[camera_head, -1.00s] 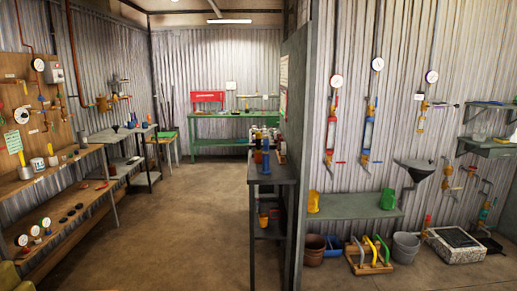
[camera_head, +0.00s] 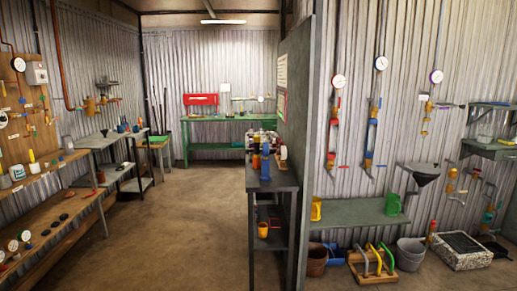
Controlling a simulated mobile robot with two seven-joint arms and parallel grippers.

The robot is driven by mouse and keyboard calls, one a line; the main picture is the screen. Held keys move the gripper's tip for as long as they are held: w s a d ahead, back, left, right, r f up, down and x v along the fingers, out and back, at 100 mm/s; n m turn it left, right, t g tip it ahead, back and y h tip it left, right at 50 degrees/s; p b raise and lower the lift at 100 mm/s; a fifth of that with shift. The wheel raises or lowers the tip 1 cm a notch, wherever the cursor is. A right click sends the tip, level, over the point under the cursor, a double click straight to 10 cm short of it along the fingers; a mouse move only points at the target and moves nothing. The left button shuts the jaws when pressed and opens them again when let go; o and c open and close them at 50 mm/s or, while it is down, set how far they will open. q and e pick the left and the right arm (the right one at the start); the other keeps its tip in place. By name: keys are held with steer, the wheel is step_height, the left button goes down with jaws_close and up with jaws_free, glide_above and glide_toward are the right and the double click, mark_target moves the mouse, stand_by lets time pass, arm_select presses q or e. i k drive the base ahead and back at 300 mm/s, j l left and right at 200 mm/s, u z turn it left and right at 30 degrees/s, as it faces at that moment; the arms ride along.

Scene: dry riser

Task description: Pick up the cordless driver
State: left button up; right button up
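I cannot make out a cordless driver for certain in the head view. Small dark and blue objects (camera_head: 122,126) stand on the grey table (camera_head: 98,142) at the left wall, too small to tell apart. Several dark items (camera_head: 68,205) lie on the lower wooden shelf (camera_head: 50,238) at the left. A cluster of small coloured items stands on the dark narrow bench (camera_head: 285,182) in the middle, with a blue bottle-like object (camera_head: 265,165) at its front. Neither of my grippers shows.
Open floor (camera_head: 185,220) runs between the left shelves and the dark bench. A partition wall (camera_head: 301,150) stands right of the bench. A green table (camera_head: 228,122) with a red box (camera_head: 201,99) is at the back. Buckets (camera_head: 410,252) and a handled rack (camera_head: 372,268) stand at the right.

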mark_target(257, 138)
steer(key=i+j+z, duration=0.1)
steer(key=i+j, duration=0.35)
steer(key=i, duration=0.25)
steer(key=i+j+z, duration=0.15)
steer(key=i+j, duration=0.3)
steer(key=i, duration=0.2)
